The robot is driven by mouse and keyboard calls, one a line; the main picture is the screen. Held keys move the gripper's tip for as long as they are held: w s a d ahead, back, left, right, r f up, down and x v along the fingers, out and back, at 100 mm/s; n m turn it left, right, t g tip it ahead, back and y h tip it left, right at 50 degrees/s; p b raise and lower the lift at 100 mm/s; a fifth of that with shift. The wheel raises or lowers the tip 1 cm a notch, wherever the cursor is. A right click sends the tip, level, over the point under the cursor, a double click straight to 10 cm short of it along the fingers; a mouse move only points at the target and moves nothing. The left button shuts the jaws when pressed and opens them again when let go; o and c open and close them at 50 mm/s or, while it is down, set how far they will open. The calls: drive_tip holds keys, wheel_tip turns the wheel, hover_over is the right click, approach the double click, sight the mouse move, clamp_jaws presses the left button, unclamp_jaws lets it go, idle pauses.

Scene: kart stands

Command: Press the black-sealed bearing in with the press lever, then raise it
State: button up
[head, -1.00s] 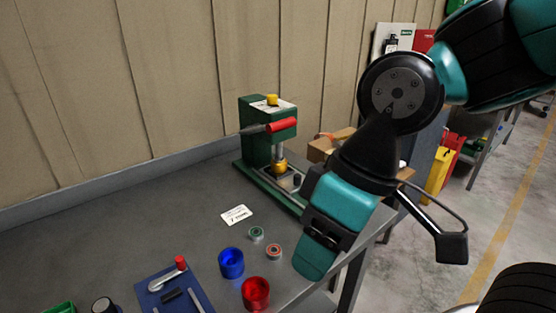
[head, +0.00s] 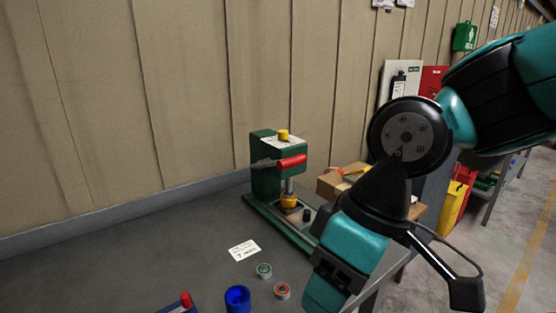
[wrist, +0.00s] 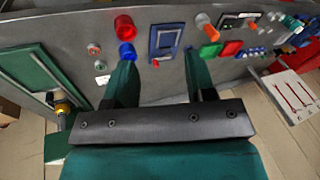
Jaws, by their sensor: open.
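The green press (head: 266,183) stands on the bench by the back wall. Its lever (head: 292,161) has a red grip and lies about level. A yellow ram end (head: 289,201) sits low over the press base. A black-sealed bearing cannot be made out; the spot under the ram is too small to tell. A small black cylinder (head: 307,215) is beside the ram. My gripper (head: 335,290) is to the right of and nearer than the press, apart from it. In the wrist view my gripper (wrist: 158,62) is open and empty, with part of the press (wrist: 30,75) at left.
A green-ringed bearing (head: 264,271), a red-ringed bearing (head: 282,290), a blue cup (head: 237,298) and a white card (head: 244,250) lie in front of the press. A cardboard box (head: 335,184) is behind my arm. The bench left of the press is clear.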

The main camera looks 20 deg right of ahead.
drive_tip(key=w+d+r+m+t+h+p, duration=0.1)
drive_tip(key=w+d+r+m, duration=0.1)
drive_tip(key=w+r+m, duration=0.45)
drive_tip(key=w+d+r+m+h+p, duration=0.1)
drive_tip(key=w+r+m, duration=0.2)
drive_tip(key=w, duration=0.7)
drive_tip(key=m+t+h+p, duration=0.1)
drive_tip(key=m+h, duration=0.1)
drive_tip(key=m, duration=1)
approach(291, 158)
drive_tip(key=f, duration=0.3)
drive_tip(key=w+f+p, duration=0.1)
drive_tip(key=f, duration=0.2)
drive_tip(key=f+p, duration=0.1)
drive_tip(key=f, duration=0.2)
drive_tip(key=shift+w+a+f, duration=0.1)
drive_tip(key=shift+w+f, duration=0.15)
drive_tip(key=shift+w, duration=0.05)
drive_tip(key=shift+c, duration=0.3)
clamp_jaws()
drive_tip(key=shift+f, duration=0.1)
